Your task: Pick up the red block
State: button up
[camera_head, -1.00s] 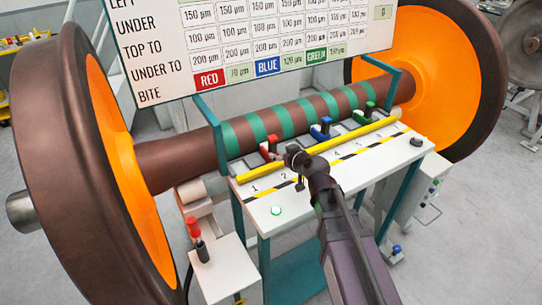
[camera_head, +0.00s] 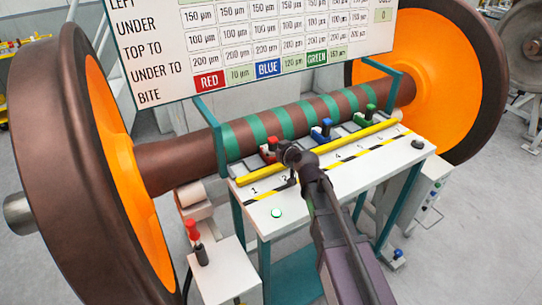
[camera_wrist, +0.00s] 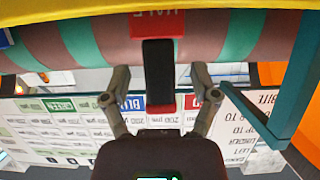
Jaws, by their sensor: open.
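The red block (camera_head: 266,152) sits in the row at the far edge of the white table, behind the yellow bar and close to the striped axle. My gripper partly covers it there. In the wrist view it shows as a red part with lettering (camera_wrist: 158,22), a black middle and a small red end. My gripper (camera_wrist: 159,74) is open, with one finger on each side of the black part and a visible gap on both sides. In the head view my gripper (camera_head: 290,160) is just right of the red block, over the yellow bar.
A blue block (camera_head: 321,131) and a green block (camera_head: 366,114) stand further right in the row. The yellow bar (camera_head: 345,143) runs along the front of the blocks. The striped axle (camera_head: 290,120) lies behind, with a teal post (camera_head: 212,135) near the red block.

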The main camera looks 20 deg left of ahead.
jog(key=shift+b+x, duration=0.35)
jog(key=shift+x, duration=0.85)
jog(key=shift+s, duration=0.1)
grip_shut()
